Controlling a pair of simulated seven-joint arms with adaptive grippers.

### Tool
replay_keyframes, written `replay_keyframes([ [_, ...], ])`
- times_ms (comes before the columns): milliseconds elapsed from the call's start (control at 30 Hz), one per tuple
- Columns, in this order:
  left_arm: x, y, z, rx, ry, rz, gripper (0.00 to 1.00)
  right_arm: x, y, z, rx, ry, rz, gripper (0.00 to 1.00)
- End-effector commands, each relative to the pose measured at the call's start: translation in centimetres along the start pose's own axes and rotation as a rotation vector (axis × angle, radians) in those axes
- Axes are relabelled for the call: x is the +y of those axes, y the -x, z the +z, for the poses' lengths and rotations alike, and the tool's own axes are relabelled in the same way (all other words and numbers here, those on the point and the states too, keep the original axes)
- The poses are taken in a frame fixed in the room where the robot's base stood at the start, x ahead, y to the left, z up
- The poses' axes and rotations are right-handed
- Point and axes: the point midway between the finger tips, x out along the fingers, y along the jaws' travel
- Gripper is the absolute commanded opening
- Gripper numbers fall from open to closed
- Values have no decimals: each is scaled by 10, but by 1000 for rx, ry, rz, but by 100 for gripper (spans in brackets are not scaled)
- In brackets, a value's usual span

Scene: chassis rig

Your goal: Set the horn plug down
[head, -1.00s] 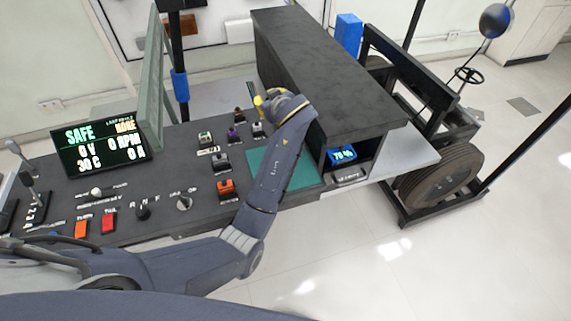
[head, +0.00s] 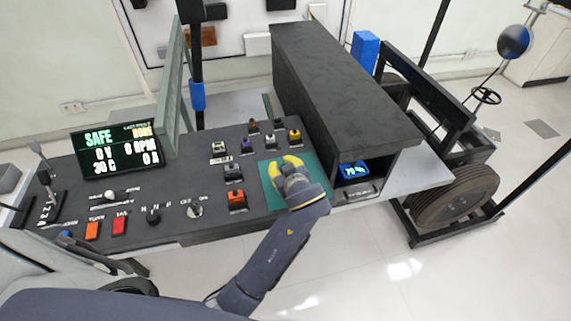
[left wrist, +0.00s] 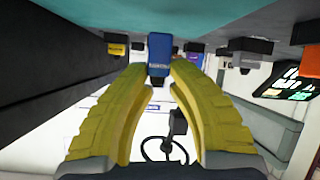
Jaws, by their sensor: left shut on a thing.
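My left gripper (head: 286,165) is over the teal mat (head: 271,196), its yellow fingers pointing away from me. In the left wrist view its fingertips (left wrist: 159,72) are shut on a blue plug (left wrist: 159,50) with a printed label, which I take to be the horn plug. The head view does not show this plug; the gripper hides it. In the left wrist view the teal mat (left wrist: 160,14) fills the top, close to the plug; I cannot tell whether they touch. My right gripper is not in view.
Several plugs stand left of and behind the mat, among them an orange one (head: 237,198), a grey one (head: 233,173) and a yellow one (head: 294,135). A dark box-like housing (head: 340,85) rises right of the mat. A display (head: 117,150) stands at the left.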

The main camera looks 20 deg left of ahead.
Motion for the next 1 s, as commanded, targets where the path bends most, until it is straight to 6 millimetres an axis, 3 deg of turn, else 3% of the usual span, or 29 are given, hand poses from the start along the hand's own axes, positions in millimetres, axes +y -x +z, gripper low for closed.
replay_keyframes([
  [200,-3,-8,14,0,-2,0,0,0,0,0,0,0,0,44],
  [667,-4,-9,18,-1,0,0,0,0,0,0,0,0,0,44],
  [700,-4,-10,18,-1,0,0,21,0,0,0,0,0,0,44],
  [900,-4,-10,18,0,0,0,42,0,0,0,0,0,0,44],
  [1000,-4,-9,18,0,0,0,42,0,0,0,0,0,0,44],
])
